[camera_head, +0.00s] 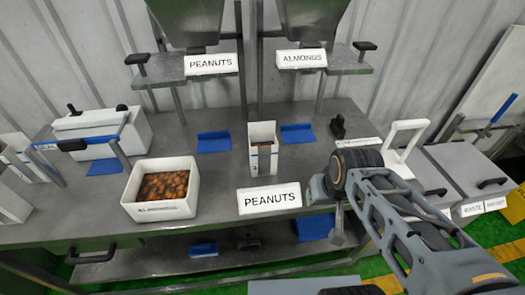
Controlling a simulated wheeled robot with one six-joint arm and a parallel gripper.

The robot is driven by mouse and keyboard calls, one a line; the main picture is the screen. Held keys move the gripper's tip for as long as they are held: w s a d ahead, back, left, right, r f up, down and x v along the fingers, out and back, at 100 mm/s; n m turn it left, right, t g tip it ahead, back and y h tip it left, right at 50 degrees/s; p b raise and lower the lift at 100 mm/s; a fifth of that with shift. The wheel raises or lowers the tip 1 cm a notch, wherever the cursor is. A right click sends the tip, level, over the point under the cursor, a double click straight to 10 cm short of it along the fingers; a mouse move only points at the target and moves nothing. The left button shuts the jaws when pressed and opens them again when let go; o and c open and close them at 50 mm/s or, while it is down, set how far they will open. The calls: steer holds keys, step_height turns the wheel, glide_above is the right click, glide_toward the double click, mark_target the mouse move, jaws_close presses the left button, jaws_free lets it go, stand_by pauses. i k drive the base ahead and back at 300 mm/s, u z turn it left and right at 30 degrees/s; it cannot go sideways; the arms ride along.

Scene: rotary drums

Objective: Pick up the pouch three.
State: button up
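Several flat blue pieces that may be pouches are in view: one at the back middle of the table (214,142), one right of it (297,134), one at the left (104,167), and others below the table's front edge, at the right (312,229) and middle (203,249). No number is readable, so I cannot tell which is pouch three. My arm reaches in from the lower right. My gripper (338,228) hangs near the table's front right, close to the right lower blue piece. Its fingers are too small and turned to read.
On the steel table (90,218) stand a white almonds bin (160,209) with brown nuts, a tall white box (263,160) and a white sealer-like machine (105,133). Two hoppers hang behind; grey waste bins (465,175) are right.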

mark_target(263, 151)
steer(key=z, duration=0.1)
steer(key=k, duration=1.05)
steer(key=u, duration=1.3)
steer(key=i, duration=1.4)
steer(key=z, duration=0.25)
